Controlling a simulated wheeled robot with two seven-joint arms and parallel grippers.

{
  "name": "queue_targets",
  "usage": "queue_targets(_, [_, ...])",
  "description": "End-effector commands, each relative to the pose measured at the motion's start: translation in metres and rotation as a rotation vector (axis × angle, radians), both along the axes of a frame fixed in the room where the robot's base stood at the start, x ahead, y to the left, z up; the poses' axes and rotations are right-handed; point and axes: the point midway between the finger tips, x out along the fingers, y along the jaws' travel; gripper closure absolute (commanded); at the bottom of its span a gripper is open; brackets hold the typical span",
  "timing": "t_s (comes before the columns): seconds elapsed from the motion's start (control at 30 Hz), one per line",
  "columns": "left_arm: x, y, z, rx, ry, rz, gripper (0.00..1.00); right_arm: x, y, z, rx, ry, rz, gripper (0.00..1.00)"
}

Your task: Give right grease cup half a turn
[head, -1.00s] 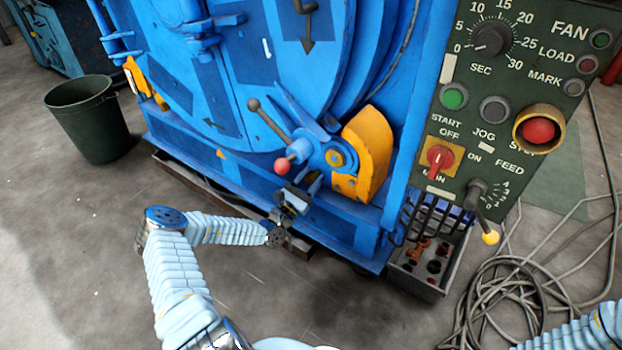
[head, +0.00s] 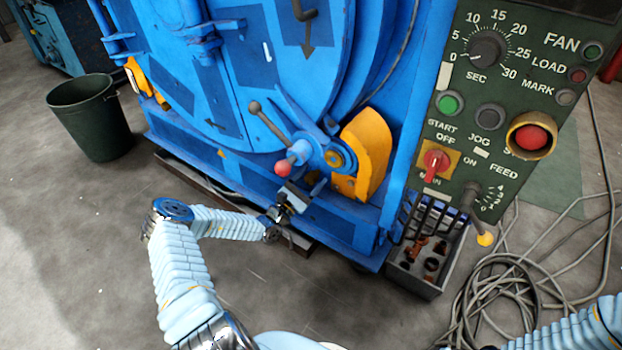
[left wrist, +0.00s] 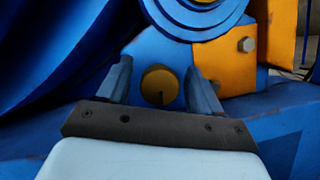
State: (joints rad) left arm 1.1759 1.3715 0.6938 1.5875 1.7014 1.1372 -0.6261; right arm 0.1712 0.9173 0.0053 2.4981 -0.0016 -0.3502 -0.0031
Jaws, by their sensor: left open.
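The grease cup (left wrist: 159,85) shows in the left wrist view as a round brass cap with a dark mark near its lower edge. My left gripper (left wrist: 162,88) is open, with one finger on each side of the cap in the picture. I see gaps between the cap and both fingers; I cannot tell how deep the fingers reach. In the head view my left gripper (head: 303,190) is at the machine's lower front, below the red-knobbed lever (head: 283,168), and the cup cannot be made out. My right gripper is out of view.
The orange guard (head: 368,145) and its pivot are just above the left gripper. A green control panel (head: 465,150) stands at the right, with a grey parts box (head: 420,283) below it. Cables (head: 490,290) lie on the floor at right. A bin (head: 90,120) stands at left.

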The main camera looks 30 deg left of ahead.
Motion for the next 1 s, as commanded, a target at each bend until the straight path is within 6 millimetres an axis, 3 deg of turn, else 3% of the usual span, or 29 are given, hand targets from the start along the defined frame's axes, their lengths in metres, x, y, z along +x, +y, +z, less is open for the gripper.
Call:
queue_targets(0.23, [-0.018,0.005,-0.007,0.0,0.004,0.003,0.35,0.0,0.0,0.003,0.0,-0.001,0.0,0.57])
queue_targets(0.5, [-0.078,0.018,-0.031,-0.001,0.003,0.003,0.35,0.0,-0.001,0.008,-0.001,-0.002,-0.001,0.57])
queue_targets(0.7, [-0.112,0.026,-0.045,0.0,0.002,0.002,0.35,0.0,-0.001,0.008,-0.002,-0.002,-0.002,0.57])
queue_targets(1.0, [-0.126,0.028,-0.05,-0.001,0.0,0.0,0.35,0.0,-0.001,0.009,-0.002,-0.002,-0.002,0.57])
